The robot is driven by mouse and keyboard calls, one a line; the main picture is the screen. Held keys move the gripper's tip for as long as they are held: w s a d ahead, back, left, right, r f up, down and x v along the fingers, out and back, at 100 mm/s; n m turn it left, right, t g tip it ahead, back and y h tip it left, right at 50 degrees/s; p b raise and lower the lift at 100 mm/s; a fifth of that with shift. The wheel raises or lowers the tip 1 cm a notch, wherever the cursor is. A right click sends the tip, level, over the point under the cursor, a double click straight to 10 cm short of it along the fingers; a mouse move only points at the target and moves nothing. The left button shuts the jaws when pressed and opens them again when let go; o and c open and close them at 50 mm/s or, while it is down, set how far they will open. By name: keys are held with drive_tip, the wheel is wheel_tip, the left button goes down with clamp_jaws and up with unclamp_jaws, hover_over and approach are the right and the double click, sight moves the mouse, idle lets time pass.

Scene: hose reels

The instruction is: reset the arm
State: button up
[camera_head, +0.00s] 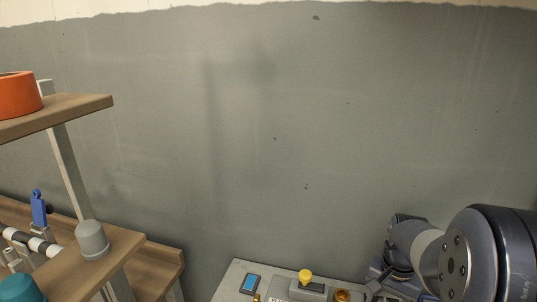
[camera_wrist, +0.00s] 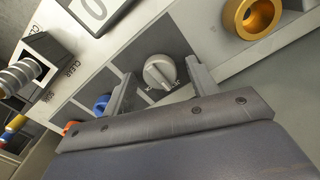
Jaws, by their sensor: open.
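My gripper (camera_wrist: 160,68) is open in the wrist view, its two fingers spread and pointing toward a pale control panel (camera_wrist: 235,72). A round grey knob (camera_wrist: 159,71) on the panel shows between the fingertips. I cannot tell whether the fingers touch it; nothing is clearly held. In the head view my arm comes in at the lower right, and I cannot make out the fingers there.
The panel top (camera_head: 237,274) also carries a yellow knob (camera_head: 305,276) and a brass ring (camera_wrist: 252,16). A blue button (camera_wrist: 102,103) sits beside the left finger. Wooden shelves (camera_head: 75,108) with an orange roll (camera_head: 18,95) stand left. The grey wall (camera_head: 270,140) is bare.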

drive_tip(key=m+b, duration=0.1)
drive_tip(key=m, duration=0.4)
drive_tip(key=shift+m, duration=0.3)
wheel_tip(320, 180, up, 11)
drive_tip(key=shift+f+p, duration=0.1)
drive_tip(key=shift+p, duration=0.2)
